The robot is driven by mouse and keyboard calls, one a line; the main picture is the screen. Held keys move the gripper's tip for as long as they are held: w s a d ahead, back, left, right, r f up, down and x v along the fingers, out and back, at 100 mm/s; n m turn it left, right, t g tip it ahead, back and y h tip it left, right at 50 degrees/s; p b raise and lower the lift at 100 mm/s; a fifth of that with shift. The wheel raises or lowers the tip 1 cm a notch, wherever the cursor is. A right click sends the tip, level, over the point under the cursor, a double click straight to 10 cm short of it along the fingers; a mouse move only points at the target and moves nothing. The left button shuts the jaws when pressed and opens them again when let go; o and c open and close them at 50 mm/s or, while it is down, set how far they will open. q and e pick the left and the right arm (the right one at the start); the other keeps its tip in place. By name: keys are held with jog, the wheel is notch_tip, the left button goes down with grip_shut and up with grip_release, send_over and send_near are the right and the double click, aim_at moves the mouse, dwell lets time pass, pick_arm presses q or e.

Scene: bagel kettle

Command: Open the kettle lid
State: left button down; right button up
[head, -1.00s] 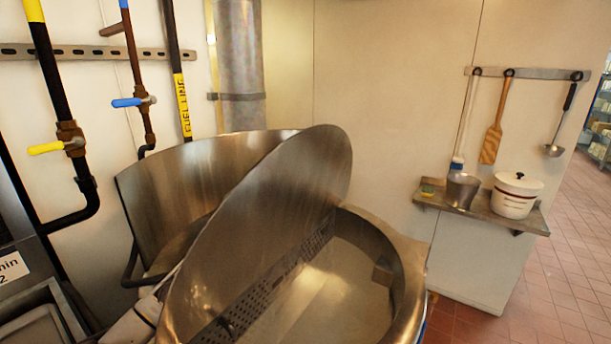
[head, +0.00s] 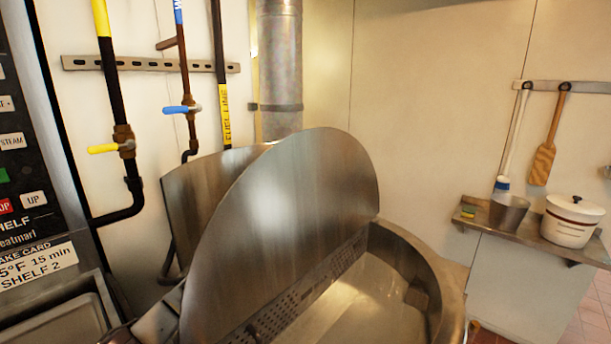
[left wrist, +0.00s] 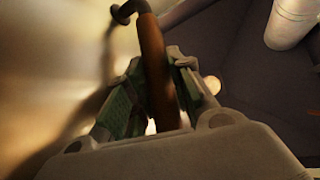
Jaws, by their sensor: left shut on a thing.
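The round steel kettle lid (head: 290,215) stands steeply raised in the head view, its broad face towards me. The steel kettle (head: 445,280) below it on the right is uncovered there, and its inside shows. A perforated strip runs inside the kettle along the lid's lower edge. In the left wrist view my left gripper (left wrist: 157,65) is shut on a brown handle (left wrist: 154,48) with a dark bent rod at its end, beside a blurred, shiny metal surface. In the head view the left gripper's fingers are hidden. My right gripper is in neither view.
A curved steel panel (head: 200,185) stands behind the lid. Pipes with a blue valve lever (head: 177,109) and a yellow one (head: 104,149) are on the left wall. A shelf (head: 540,240) at right bears a metal cup (head: 509,213) and a white pot (head: 571,221).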

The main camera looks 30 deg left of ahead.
pick_arm(q)
jog(key=c, duration=1.6)
grip_release()
jog(key=shift+c, duration=0.2)
jog(key=shift+o, duration=0.6)
jog(key=shift+s+a+f, duration=0.2)
jog(key=shift+s+f, duration=0.05)
jog(key=v, duration=0.6)
jog(key=shift+s+f, duration=0.2)
jog(key=shift+f, duration=0.05)
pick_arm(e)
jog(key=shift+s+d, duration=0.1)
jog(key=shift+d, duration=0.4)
pick_arm(q)
jog(key=shift+s+a, duration=0.1)
jog(key=shift+a, duration=0.05)
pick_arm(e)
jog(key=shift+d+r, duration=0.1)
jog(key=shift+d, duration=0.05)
